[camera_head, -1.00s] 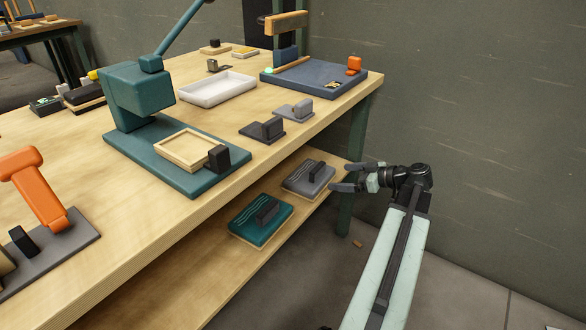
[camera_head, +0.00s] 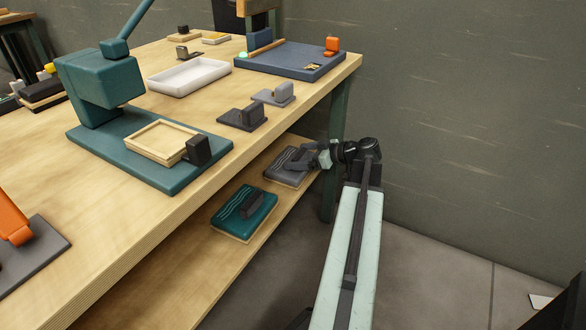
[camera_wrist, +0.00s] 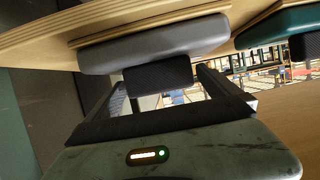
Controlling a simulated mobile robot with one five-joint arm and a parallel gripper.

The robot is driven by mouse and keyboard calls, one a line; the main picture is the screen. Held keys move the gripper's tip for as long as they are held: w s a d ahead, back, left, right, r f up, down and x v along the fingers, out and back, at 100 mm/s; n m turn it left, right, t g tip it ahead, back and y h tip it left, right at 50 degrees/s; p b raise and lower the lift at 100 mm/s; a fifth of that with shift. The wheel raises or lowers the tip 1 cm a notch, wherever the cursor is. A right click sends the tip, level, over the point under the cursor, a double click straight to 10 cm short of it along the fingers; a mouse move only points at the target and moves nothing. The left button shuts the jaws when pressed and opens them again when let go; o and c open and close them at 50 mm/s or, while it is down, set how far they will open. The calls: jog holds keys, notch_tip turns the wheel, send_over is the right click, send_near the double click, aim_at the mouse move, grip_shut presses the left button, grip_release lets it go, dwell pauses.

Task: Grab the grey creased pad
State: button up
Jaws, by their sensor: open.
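The grey pad (camera_head: 279,168) lies on the lower shelf under the bench, near its far end, with a dark upright grip block on top. My gripper (camera_head: 296,164) is over the pad at the grip block, reaching in from the right, and partly hides it. In the wrist view the grey pad (camera_wrist: 155,45) is at the top, with its dark grip block (camera_wrist: 157,76) in the gap between the two spread fingers (camera_wrist: 163,88). The fingers are open and look clear of the block. I cannot tell how deep they reach along its sides.
A teal pad (camera_head: 233,221) with a dark grip lies nearer on the same shelf (camera_head: 213,250). The bench top (camera_head: 110,230) overhangs the shelf. A bench leg (camera_head: 333,190) stands close beside my gripper. Open floor (camera_head: 430,270) lies to the right.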

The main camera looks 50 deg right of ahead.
jog(key=shift+w+a+f, duration=0.15)
jog(key=shift+w+f, duration=0.15)
jog(key=shift+w, duration=0.1)
jog(key=shift+r, duration=0.1)
jog(key=c, duration=1.5)
jog(key=shift+r, duration=0.1)
